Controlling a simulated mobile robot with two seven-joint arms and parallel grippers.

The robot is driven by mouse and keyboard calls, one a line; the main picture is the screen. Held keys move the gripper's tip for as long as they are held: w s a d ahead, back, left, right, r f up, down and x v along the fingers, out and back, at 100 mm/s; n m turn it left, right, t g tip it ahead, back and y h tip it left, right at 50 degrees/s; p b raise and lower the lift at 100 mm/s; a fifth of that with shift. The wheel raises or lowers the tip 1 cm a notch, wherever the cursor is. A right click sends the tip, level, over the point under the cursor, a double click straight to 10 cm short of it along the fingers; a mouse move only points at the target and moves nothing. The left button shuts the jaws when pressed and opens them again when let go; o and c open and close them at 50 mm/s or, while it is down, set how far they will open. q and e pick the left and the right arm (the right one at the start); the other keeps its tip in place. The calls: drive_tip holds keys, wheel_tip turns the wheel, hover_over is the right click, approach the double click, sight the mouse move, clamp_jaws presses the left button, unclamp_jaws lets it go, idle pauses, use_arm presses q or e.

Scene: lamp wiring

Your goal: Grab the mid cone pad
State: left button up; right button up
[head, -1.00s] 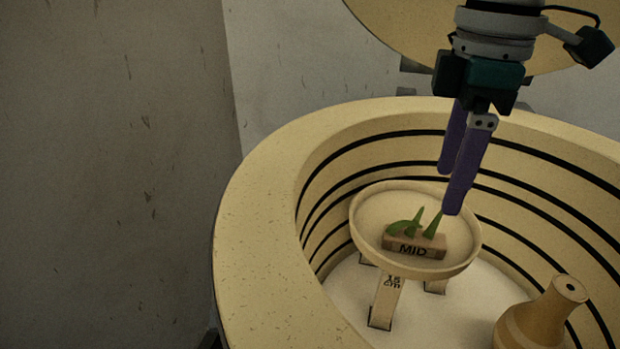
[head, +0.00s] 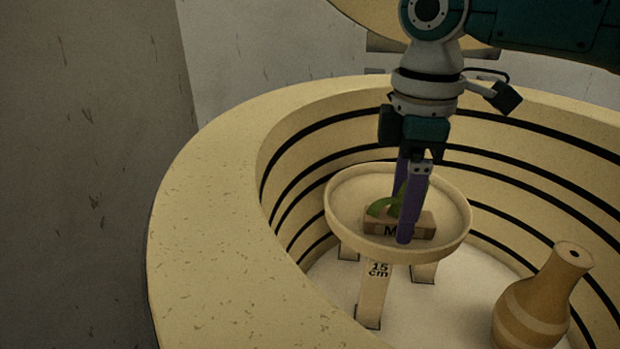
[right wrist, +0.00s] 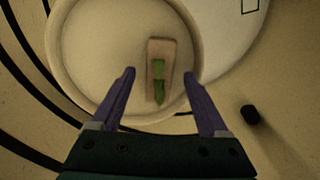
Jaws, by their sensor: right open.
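In the right wrist view the pad (right wrist: 160,55) lies between the two open fingers of the right gripper (right wrist: 160,74), with a gap on each side. I cannot tell how far the fingertips reach down beside it. My left gripper is not in view.
The dish stands on short legs, one marked 15 cm (head: 375,290), inside a round cream tub (head: 215,200) with black lines on its inner wall. A tan bottle-shaped vase (head: 535,305) stands to the right. The white floor between them is clear.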

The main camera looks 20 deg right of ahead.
clamp_jaws()
idle(0.6)
